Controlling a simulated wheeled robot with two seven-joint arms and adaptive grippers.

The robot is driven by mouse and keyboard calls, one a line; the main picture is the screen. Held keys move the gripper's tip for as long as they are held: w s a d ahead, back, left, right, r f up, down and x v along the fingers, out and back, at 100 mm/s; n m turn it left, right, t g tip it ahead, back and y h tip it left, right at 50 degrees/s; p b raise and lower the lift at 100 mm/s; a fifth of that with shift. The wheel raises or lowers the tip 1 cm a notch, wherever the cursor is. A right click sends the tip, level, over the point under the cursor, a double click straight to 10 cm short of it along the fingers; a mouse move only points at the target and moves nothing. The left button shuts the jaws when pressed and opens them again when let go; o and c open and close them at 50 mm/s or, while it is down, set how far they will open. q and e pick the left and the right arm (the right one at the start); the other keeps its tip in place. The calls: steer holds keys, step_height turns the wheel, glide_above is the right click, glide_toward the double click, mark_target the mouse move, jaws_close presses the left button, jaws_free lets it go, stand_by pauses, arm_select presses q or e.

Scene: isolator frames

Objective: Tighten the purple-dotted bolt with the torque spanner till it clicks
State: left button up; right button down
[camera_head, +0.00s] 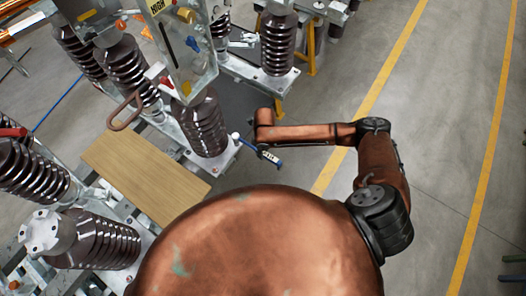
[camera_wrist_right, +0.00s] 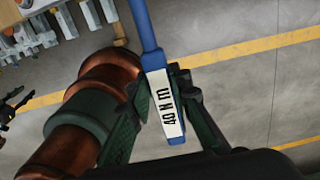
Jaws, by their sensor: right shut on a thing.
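The torque spanner (camera_head: 270,156) is blue with a pale label, and its far end points toward the corner of a brown insulator's metal base (camera_head: 226,158). I cannot tell whether it touches a bolt there. In the right wrist view the blue spanner (camera_wrist_right: 145,28) carries a label reading 40 N m and runs out of the top edge, so its head is hidden. My right gripper (camera_head: 264,143) is shut on its handle; its dark fingers (camera_wrist_right: 163,103) stand either side of the label. The purple dot is too small to make out.
Several ribbed brown insulators (camera_head: 205,125) stand on metal frames at the left and back. A wooden board (camera_head: 145,172) lies among them. A metal cabinet (camera_head: 185,50) rises above. Open grey floor (camera_head: 440,140) with yellow lines (camera_head: 380,85) lies to the right.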

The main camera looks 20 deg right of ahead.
steer(key=shift+f, duration=0.3)
arm_select(q)
steer(key=shift+f, duration=0.25)
arm_select(e)
steer(key=shift+r, duration=0.2)
arm_select(q)
steer(key=shift+r+p, duration=0.5)
steer(key=shift+p, duration=0.05)
arm_select(e)
steer(key=shift+a, duration=0.1)
arm_select(q)
steer(key=shift+f+b, duration=0.7)
arm_select(e)
steer(key=shift+f, duration=1.2)
